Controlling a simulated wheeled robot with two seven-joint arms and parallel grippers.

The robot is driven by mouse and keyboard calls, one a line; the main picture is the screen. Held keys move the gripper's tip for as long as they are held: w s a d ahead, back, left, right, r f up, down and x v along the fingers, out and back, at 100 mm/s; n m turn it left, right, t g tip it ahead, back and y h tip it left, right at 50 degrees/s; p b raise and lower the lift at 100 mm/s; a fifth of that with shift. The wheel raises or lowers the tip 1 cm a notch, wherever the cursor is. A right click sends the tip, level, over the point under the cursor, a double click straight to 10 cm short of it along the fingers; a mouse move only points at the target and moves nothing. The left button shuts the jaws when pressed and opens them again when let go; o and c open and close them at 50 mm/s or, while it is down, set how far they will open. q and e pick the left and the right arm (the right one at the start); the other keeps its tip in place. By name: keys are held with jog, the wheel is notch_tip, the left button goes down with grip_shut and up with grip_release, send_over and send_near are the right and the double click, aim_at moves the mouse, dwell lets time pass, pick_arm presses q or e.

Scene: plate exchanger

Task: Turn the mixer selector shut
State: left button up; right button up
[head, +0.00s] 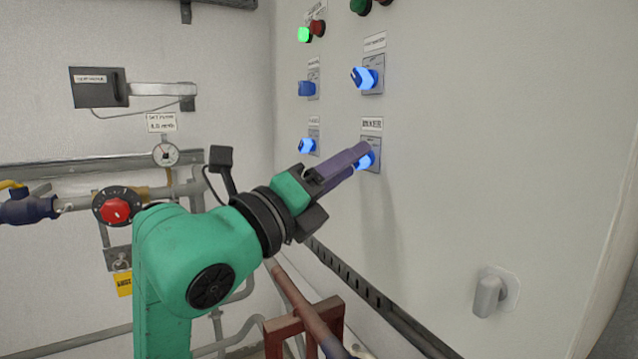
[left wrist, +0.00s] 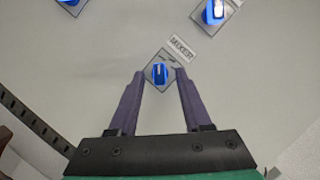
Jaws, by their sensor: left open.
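The mixer selector (left wrist: 160,73) is a blue knob on a grey square plate, under a label (left wrist: 182,46) that reads MIXER in the left wrist view. In the head view the selector (head: 364,160) is lit blue and partly hidden behind my left gripper. My left gripper (head: 362,156) reaches in from the left to the panel. In the left wrist view its two purple fingers (left wrist: 159,78) are open, one on each side of the knob, with a gap on both sides. I cannot tell how deep the fingertips reach. My right gripper is not in view.
Other blue selectors sit above (head: 366,78) and left (head: 307,146) of the mixer selector on the pale panel (head: 450,120). A lit green button (head: 304,35) is higher up. A grey handle (head: 489,294) sticks out lower right. A red-knobbed valve (head: 116,210) stands left.

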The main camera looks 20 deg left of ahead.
pick_arm(q)
jog(key=b+v, duration=0.5)
jog(key=v, duration=0.9)
jog(key=shift+b, duration=0.4)
